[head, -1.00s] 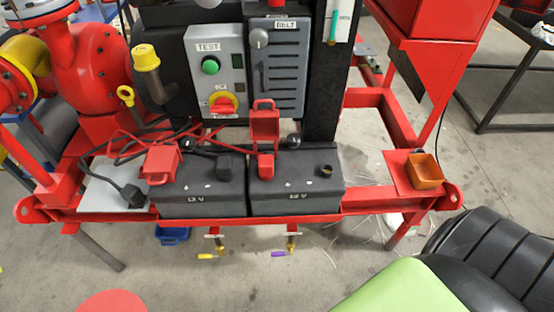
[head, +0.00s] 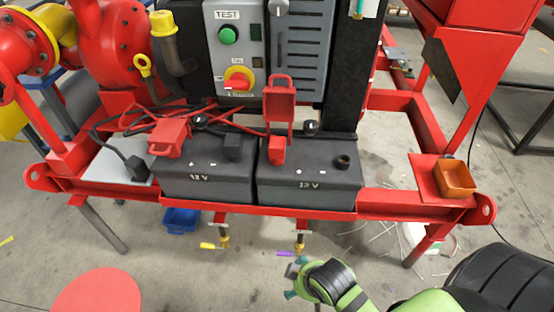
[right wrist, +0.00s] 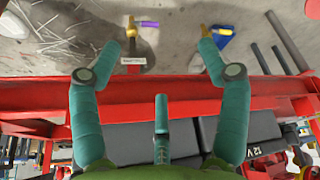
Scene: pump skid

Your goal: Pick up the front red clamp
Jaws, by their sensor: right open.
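Two red clamps show in the head view. One red clamp (head: 168,138) lies low on the left battery (head: 205,185). Another red clamp (head: 279,103) stands upright at the back of the right battery (head: 310,190), with its jaw end low on the battery. I cannot tell which one is called front. My right gripper (head: 294,277) is below the skid's front rail, lower than both clamps and away from them. In the right wrist view its teal fingers (right wrist: 158,48) are spread and empty. Neither clamp is clear in that view. My left gripper is not in view.
The red front rail (head: 230,211) crosses between my right gripper and the batteries. Brass valves with a purple handle (head: 285,253) and a yellow handle (head: 208,246) hang below it, the purple one close to my fingers. An orange box (head: 454,178) sits at the right. Red cables (head: 225,122) trail behind.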

